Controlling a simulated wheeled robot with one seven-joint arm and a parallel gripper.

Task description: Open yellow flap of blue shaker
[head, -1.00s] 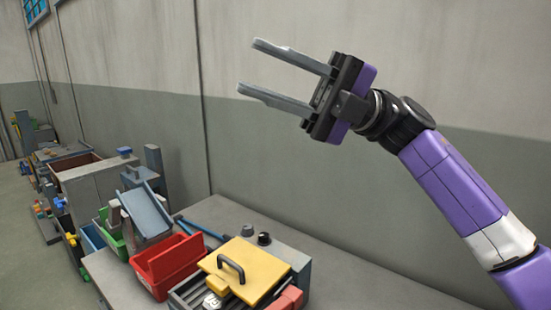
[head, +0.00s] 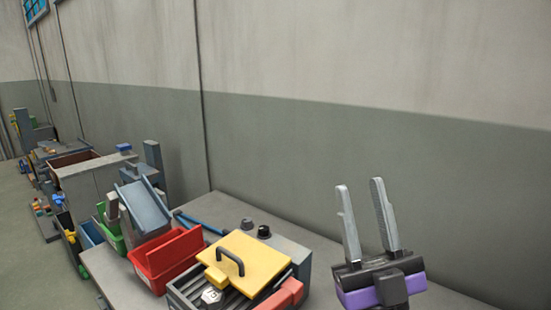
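A yellow panel (head: 262,258) with a dark arched handle (head: 230,261) lies over a grey slatted box on the bench, at the lower middle of the head view. I cannot tell whether it is the task's yellow flap. No part is clearly recognisable as the blue shaker; a blue-grey sloped chute (head: 145,210) stands farther left. My gripper (head: 359,187) is to the right of the yellow panel, apart from it in the picture. Its two grey fingers point up, spread and empty.
A red bin (head: 160,268) stands left of the grey slatted box (head: 183,301), with a green bin (head: 117,243) behind. Red blocks (head: 291,290) sit at the box's right. Dark knobs (head: 264,232) are behind. The grey bench (head: 115,282) runs along the wall.

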